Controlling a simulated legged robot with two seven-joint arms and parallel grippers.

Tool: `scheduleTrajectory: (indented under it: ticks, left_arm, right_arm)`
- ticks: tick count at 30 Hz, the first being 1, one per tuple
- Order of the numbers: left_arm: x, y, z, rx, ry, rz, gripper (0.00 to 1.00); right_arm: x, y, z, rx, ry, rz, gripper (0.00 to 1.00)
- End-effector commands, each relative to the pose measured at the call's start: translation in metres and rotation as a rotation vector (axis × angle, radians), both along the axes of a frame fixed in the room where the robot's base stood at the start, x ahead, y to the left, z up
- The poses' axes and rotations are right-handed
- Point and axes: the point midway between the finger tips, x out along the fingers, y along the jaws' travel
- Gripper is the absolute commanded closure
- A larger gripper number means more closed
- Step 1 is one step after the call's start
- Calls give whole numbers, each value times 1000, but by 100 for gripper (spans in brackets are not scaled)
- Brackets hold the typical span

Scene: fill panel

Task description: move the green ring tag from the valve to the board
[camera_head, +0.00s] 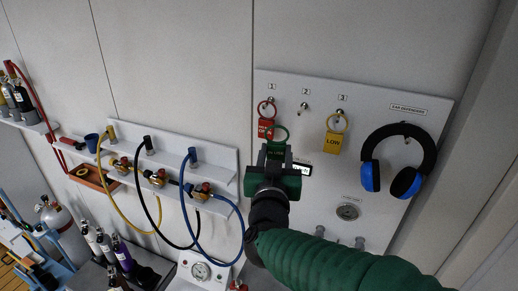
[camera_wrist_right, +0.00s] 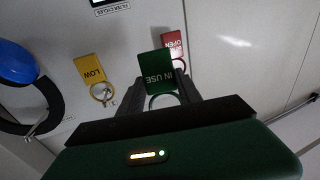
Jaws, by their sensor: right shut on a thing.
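My right gripper (camera_head: 275,161) is shut on the green ring tag (camera_head: 276,151), in front of the white board (camera_head: 330,200). The tag's green ring (camera_head: 279,133) stands above the jaws in the head view, just right of the red tag and below the bare hook 2 (camera_head: 304,106). In the right wrist view the green tag (camera_wrist_right: 160,70) reads "IN USE" and its ring (camera_wrist_right: 163,100) shows between the fingers. I cannot tell whether the ring touches the board. The valves (camera_head: 157,178) are on the panel to the left. My left gripper is not in view.
A red tag (camera_head: 265,128) hangs at hook 1 and a yellow "LOW" tag (camera_head: 333,142) at hook 3. Blue and black headphones (camera_head: 428,155) hang at the board's right. Yellow, black and blue hoses (camera_head: 237,215) loop below the valve shelf. Gas bottles (camera_head: 55,217) stand far left.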

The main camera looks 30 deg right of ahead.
Motion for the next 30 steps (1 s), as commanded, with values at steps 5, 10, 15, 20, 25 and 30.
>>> scheduleTrajectory:
  ticks: [5, 10, 15, 20, 25, 30]
  left_arm:
    - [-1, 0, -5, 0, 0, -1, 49]
    - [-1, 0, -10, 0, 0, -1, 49]
    - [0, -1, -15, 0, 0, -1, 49]
    - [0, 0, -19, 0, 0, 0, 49]
    - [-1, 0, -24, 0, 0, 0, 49]
    - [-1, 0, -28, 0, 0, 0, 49]
  right_arm:
    - [8, -12, -3, 2, 1, -2, 97]
    - [23, -16, -6, -4, 5, -1, 97]
    - [31, -19, -6, -7, 4, 1, 97]
    - [37, -24, -5, -10, 3, 1, 97]
    - [43, -38, -6, -7, 1, 0, 97]
    - [53, -51, -9, -4, 4, -1, 97]
